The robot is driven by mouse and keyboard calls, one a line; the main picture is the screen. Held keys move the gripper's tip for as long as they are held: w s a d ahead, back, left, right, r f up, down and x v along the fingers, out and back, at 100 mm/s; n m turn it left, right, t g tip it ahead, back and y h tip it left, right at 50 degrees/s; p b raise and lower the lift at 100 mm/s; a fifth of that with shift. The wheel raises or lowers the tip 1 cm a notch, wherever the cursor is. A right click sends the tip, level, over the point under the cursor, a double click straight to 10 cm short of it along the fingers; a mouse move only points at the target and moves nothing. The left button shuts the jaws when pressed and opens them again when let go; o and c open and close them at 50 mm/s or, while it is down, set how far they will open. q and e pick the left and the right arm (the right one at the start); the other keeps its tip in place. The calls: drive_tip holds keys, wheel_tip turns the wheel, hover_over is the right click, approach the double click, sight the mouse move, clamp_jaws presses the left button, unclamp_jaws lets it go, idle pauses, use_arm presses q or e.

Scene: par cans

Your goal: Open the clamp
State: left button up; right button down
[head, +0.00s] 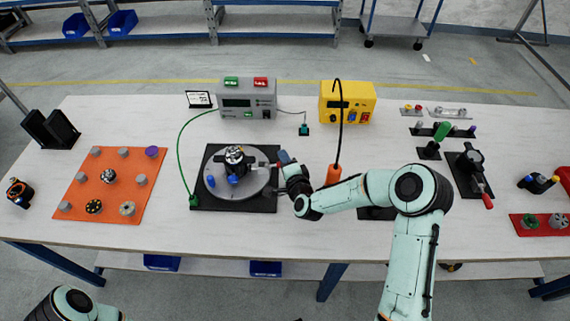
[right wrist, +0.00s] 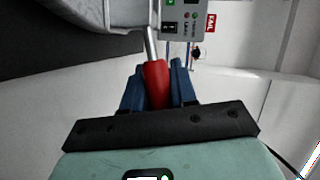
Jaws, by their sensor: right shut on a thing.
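The clamp (head: 250,162) is black and sits on a grey round plate (head: 228,187) on a black base (head: 268,203), beside a small dark and silver part (head: 234,154). My right gripper (head: 283,157) reaches in from the right of the plate. In the right wrist view its blue fingers (right wrist: 158,85) are shut on the clamp's red handle (right wrist: 155,82), whose metal lever (right wrist: 150,45) runs up toward the plate. The gripper hides much of the handle in the head view. My left gripper is not in view.
A grey tester (head: 247,99) and a yellow box (head: 348,103) stand behind. A green cable (head: 179,148) runs left of the base. An orange tray (head: 82,198) holds several parts at left. Another red-handled clamp (head: 472,163) stands at right.

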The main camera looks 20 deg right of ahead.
drive_tip(key=shift+w+a+r+n+g+h, duration=0.1)
drive_tip(key=shift+a+r+n+g+h, duration=0.15)
drive_tip(key=shift+r+n, duration=0.45)
drive_tip(key=shift+r+n+g, duration=0.25)
drive_tip(key=shift+n, duration=0.05)
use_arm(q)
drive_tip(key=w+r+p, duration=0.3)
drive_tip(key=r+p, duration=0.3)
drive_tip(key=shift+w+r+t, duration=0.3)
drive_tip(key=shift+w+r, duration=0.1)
use_arm(e)
drive_tip(key=shift+w+a+r+n+g+h, duration=0.25)
drive_tip(key=shift+a+r+n+g+h, duration=0.35)
drive_tip(key=shift+n, duration=0.4)
drive_tip(key=shift+w+a+r+n+g+h, duration=0.25)
drive_tip(key=shift+w+a+r+n+h, duration=0.1)
drive_tip(key=shift+n+h, duration=0.55)
drive_tip(key=shift+w+a+r+n+g+h, duration=0.2)
drive_tip(key=shift+a+r+n+g+h, duration=0.3)
drive_tip(key=shift+n, duration=0.6)
drive_tip(key=c, duration=1)
unclamp_jaws()
drive_tip(key=shift+f, duration=0.1)
